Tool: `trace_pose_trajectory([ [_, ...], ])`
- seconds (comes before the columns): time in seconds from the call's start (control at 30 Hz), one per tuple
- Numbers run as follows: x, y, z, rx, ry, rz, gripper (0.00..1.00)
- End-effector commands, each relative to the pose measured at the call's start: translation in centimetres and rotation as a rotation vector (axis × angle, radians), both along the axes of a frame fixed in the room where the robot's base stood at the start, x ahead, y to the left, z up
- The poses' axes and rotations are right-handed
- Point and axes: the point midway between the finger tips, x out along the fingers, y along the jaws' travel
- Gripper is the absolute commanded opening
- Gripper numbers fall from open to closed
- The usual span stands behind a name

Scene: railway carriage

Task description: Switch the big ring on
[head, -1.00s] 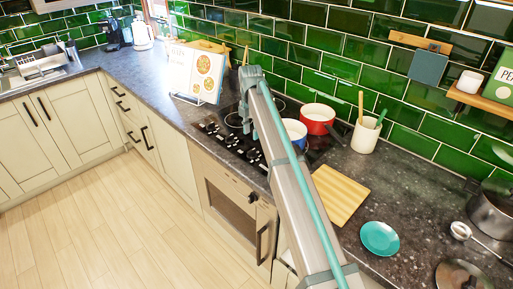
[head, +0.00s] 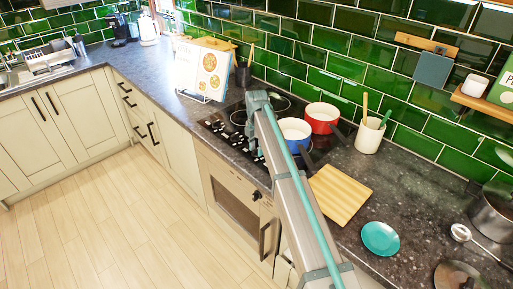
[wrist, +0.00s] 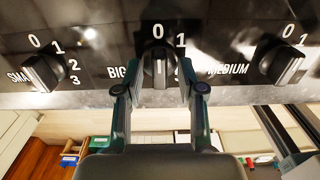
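The big ring's black knob (wrist: 158,70), beside the partly hidden label "BIG", is in the middle of the wrist view. The marks 0 and 1 show above it; its exact setting is hard to tell. My gripper (wrist: 159,72) is open, with one finger on each side of this knob. I cannot tell whether either finger touches it. The small knob (wrist: 43,73) is at the left and the medium knob (wrist: 282,64) at the right. In the head view the dark hob (head: 240,117) lies behind my arm, which partly hides its knobs.
A blue pot (head: 294,132) and a red pot (head: 322,118) stand on the hob's right part. A cutting board (head: 340,194), a teal plate (head: 380,238) and a utensil jar (head: 369,136) are to the right. A cookbook on a stand (head: 203,70) is to the left.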

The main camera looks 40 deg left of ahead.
Motion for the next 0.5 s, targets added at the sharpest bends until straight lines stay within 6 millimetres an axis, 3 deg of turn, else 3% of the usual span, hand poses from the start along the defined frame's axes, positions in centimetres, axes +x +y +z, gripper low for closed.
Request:
trace_pose_trajectory([
  [0.03, 0.01, 0.01, 0.01, 0.0, 0.0, 0.0, 0.27],
  [0.2, 0.0, 0.0, 0.02, 0.0, 0.0, 0.0, 0.0],
  [0.5, 0.0, -0.01, 0.0, 0.0, 0.0, -0.009, 0.0],
])
